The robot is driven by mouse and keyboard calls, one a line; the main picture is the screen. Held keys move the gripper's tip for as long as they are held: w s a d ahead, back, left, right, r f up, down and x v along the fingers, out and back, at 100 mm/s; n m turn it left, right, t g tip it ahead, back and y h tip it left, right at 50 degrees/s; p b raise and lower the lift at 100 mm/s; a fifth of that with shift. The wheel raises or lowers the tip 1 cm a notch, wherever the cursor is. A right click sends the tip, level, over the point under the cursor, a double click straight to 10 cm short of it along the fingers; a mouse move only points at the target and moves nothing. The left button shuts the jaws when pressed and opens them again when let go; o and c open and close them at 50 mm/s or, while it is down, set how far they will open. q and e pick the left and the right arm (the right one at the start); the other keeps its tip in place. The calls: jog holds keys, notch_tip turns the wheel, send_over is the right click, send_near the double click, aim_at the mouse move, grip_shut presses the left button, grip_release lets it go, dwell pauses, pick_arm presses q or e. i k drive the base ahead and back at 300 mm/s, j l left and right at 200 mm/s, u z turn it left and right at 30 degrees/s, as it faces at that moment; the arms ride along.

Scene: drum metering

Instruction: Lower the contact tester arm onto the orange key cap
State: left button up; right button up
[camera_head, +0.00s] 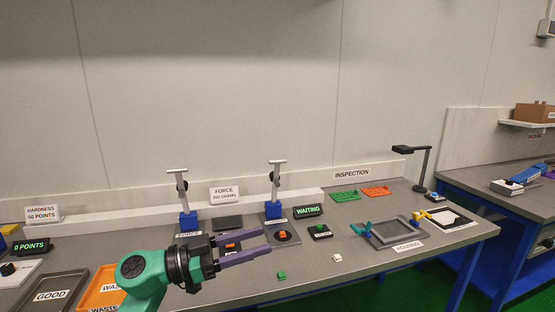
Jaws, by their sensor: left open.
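An orange key cap (282,235) sits on a dark round pad in front of the right-hand tester stand (273,208), which has a blue base and a grey post. Its upright lever with a crossbar (277,164) is raised. The stand's small label is too small to read. Another orange cap (231,246) sits by the left-hand tester stand (188,219), labelled FORCE, partly behind my gripper. My left gripper (267,240) is open and empty, its purple fingers pointing right, just left of the right-hand pad in the picture. My right gripper is out of view.
A WAITING display (308,211) stands right of the tester. A green cap (281,275) and a white cap (337,258) lie on the front of the bench. A grey housing tray (395,234) is farther right. GOOD (50,296) and orange WASTE (104,283) trays are at left.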

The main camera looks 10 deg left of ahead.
aim_at(275, 176)
jog(key=i+j, duration=0.15)
jog(key=i, duration=0.35)
jog(key=i+j, duration=0.15)
jog(key=i, duration=0.35)
jog(key=i+j, duration=0.15)
jog(key=i, duration=0.35)
